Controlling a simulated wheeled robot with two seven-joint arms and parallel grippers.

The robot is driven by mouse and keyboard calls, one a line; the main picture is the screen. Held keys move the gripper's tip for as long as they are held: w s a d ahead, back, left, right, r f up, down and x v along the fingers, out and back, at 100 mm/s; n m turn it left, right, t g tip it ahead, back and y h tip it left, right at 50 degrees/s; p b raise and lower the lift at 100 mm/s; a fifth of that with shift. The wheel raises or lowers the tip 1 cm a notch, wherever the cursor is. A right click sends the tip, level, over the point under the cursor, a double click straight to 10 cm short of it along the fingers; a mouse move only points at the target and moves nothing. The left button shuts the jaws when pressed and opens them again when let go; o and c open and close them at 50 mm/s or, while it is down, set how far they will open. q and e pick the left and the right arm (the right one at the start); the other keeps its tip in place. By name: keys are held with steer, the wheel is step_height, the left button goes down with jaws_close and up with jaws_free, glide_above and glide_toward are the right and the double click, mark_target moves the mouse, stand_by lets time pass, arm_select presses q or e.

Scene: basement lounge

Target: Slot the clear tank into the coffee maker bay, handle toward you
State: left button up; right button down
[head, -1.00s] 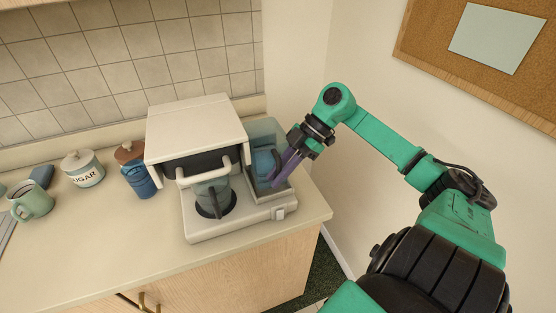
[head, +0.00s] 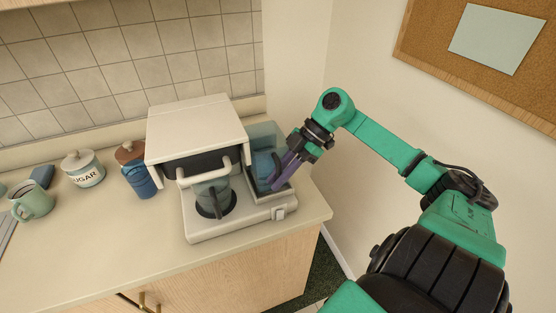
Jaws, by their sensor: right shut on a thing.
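The coffee maker (head: 197,125) is cream-white and stands near the right end of the counter. A glass carafe (head: 213,194) sits under its hood. The clear tank (head: 263,134) is see-through with a bluish tint and stands upright at the coffee maker's right side, over the bay (head: 277,202) there. I cannot tell whether it is fully seated. My right gripper (head: 284,170) reaches in from the right, its purplish fingers shut at the tank's front, where the handle is mostly hidden by them. My left gripper is not in view.
A sugar jar (head: 83,168), a blue canister (head: 139,179) and a green mug (head: 32,201) stand left of the coffee maker. The counter's right edge (head: 318,203) is close by, with the wall beyond.

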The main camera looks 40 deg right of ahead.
steer(key=shift+f+b, duration=0.35)
steer(key=shift+f, duration=0.7)
steer(key=c, duration=0.8)
jaws_free()
steer(key=shift+o, duration=0.2)
steer(key=shift+s, duration=0.1)
steer(key=shift+f, duration=0.15)
steer(key=b+v, duration=0.3)
steer(key=v, duration=1.1)
steer(key=shift+r, duration=0.4)
steer(key=shift+d, duration=0.15)
